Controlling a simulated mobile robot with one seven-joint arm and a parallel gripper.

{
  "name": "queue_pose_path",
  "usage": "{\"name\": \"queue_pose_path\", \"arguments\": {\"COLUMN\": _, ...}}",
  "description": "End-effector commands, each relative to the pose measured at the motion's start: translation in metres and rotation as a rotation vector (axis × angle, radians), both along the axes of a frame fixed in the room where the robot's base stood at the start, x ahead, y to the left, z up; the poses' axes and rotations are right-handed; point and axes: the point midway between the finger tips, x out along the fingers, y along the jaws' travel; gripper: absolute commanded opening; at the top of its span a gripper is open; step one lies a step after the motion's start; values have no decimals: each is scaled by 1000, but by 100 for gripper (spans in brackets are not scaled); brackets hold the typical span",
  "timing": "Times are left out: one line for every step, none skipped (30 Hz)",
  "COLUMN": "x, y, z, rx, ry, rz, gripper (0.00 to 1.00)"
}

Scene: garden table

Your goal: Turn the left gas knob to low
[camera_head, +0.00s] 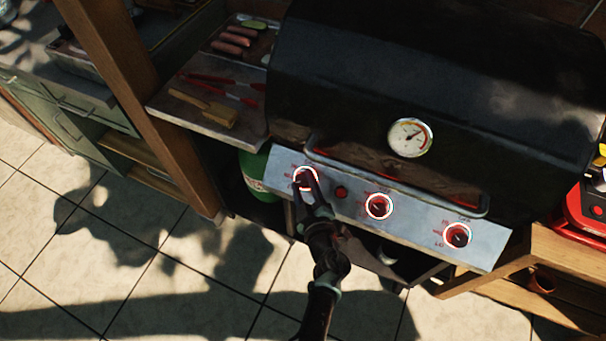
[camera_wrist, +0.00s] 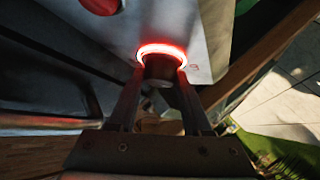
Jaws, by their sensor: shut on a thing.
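The left gas knob (camera_head: 305,178) sits at the left end of the grill's grey control panel (camera_head: 345,207), with a glowing red-white ring around it. My gripper (camera_head: 307,182) reaches up to it from below and covers part of it. In the wrist view the dark knob (camera_wrist: 160,68) stands between the two fingers of my gripper (camera_wrist: 160,85), which are shut on it. The knob's pointer is hidden, so its setting cannot be told. Printed marks beside the knob are too small to read.
Two more ringed knobs (camera_head: 379,206) (camera_head: 457,235) and a red button (camera_head: 341,192) are on the panel. The black lid (camera_head: 430,75) is closed, with its handle (camera_head: 395,183) just above the panel. A side shelf (camera_head: 205,122) with tools and a green gas bottle (camera_head: 257,175) are at left.

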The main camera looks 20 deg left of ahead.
Motion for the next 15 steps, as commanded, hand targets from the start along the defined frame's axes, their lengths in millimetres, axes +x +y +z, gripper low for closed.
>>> {"name": "queue_pose_path", "arguments": {"x": 2, "y": -3, "z": 6, "rx": -22, "ry": 1, "rz": 16, "gripper": 0}}
{"name": "queue_pose_path", "arguments": {"x": 2, "y": -3, "z": 6, "rx": -35, "ry": 2, "rz": 29, "gripper": 0}}
{"name": "queue_pose_path", "arguments": {"x": 2, "y": -3, "z": 6, "rx": -53, "ry": 1, "rz": 48, "gripper": 0}}
{"name": "queue_pose_path", "arguments": {"x": 2, "y": -3, "z": 5, "rx": -65, "ry": 2, "rz": 60, "gripper": 0}}
{"name": "queue_pose_path", "arguments": {"x": 2, "y": -3, "z": 5, "rx": -77, "ry": 2, "rz": 72, "gripper": 0}}
{"name": "queue_pose_path", "arguments": {"x": 2, "y": -3, "z": 5, "rx": -90, "ry": 2, "rz": 86, "gripper": 0}}
{"name": "queue_pose_path", "arguments": {"x": 2, "y": -3, "z": 4, "rx": -100, "ry": 3, "rz": 95, "gripper": 0}}
{"name": "queue_pose_path", "arguments": {"x": 2, "y": -3, "z": 4, "rx": -108, "ry": 4, "rz": 104, "gripper": 0}}
{"name": "queue_pose_path", "arguments": {"x": 2, "y": -3, "z": 4, "rx": -119, "ry": 3, "rz": 115, "gripper": 0}}
{"name": "queue_pose_path", "arguments": {"x": 2, "y": -2, "z": 3, "rx": -126, "ry": 4, "rz": 123, "gripper": 0}}
{"name": "queue_pose_path", "arguments": {"x": 2, "y": -2, "z": 3, "rx": -132, "ry": 4, "rz": 129, "gripper": 0}}
{"name": "queue_pose_path", "arguments": {"x": 3, "y": -2, "z": 3, "rx": -139, "ry": 4, "rz": 135, "gripper": 0}}
{"name": "queue_pose_path", "arguments": {"x": 3, "y": -3, "z": 3, "rx": -144, "ry": 3, "rz": 139, "gripper": 0}}
{"name": "queue_pose_path", "arguments": {"x": 2, "y": -3, "z": 2, "rx": -148, "ry": 4, "rz": 143, "gripper": 0}}
{"name": "queue_pose_path", "arguments": {"x": 2, "y": -3, "z": 2, "rx": -152, "ry": 5, "rz": 147, "gripper": 0}}
